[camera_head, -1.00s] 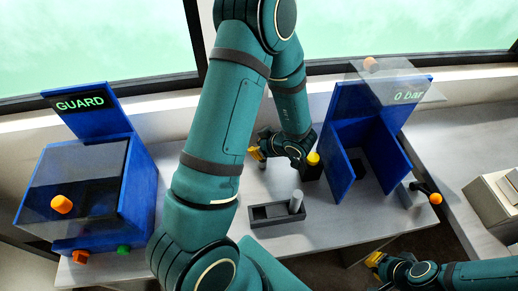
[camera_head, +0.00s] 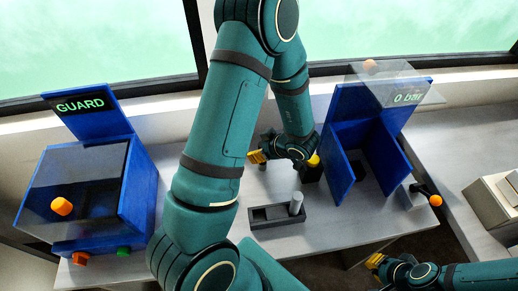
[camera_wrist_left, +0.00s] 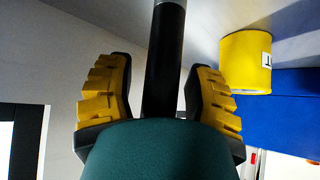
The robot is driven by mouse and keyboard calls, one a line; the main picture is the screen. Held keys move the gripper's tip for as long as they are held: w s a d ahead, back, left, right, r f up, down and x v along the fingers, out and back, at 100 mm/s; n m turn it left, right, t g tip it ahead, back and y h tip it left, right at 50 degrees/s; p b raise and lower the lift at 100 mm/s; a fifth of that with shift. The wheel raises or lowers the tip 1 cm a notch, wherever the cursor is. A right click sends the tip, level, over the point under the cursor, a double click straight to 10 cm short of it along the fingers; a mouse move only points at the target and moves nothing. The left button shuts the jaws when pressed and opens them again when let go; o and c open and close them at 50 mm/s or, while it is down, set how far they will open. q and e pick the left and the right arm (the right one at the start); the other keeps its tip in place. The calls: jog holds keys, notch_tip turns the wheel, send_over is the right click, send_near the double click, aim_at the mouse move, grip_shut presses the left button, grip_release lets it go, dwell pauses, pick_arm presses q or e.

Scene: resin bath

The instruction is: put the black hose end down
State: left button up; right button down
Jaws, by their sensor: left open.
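In the left wrist view, a black hose end (camera_wrist_left: 164,62) with a pale grey section at the top edge stands between the two yellow-padded fingers of my left gripper (camera_wrist_left: 160,98). Gaps show on both sides, so the fingers are open and apart from it. Its lower part is hidden. In the head view my left gripper (camera_head: 257,157) is low at the back of the table, left of the blue 0 bar stand (camera_head: 341,160); the hose end cannot be made out there. My right gripper (camera_head: 375,262) is at the lower right, its jaw state unclear.
A yellow cylinder (camera_wrist_left: 245,62) is close on the right in the left wrist view. A dark tray with a grey peg (camera_head: 270,215) lies in front of my left gripper. The blue GUARD box (camera_head: 140,190) stands left, and an orange-knobbed lever (camera_head: 435,200) right.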

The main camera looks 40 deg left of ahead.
pick_arm(q)
jog(key=p+v, duration=0.2)
jog(key=v, duration=0.9)
jog(key=shift+s, duration=0.1)
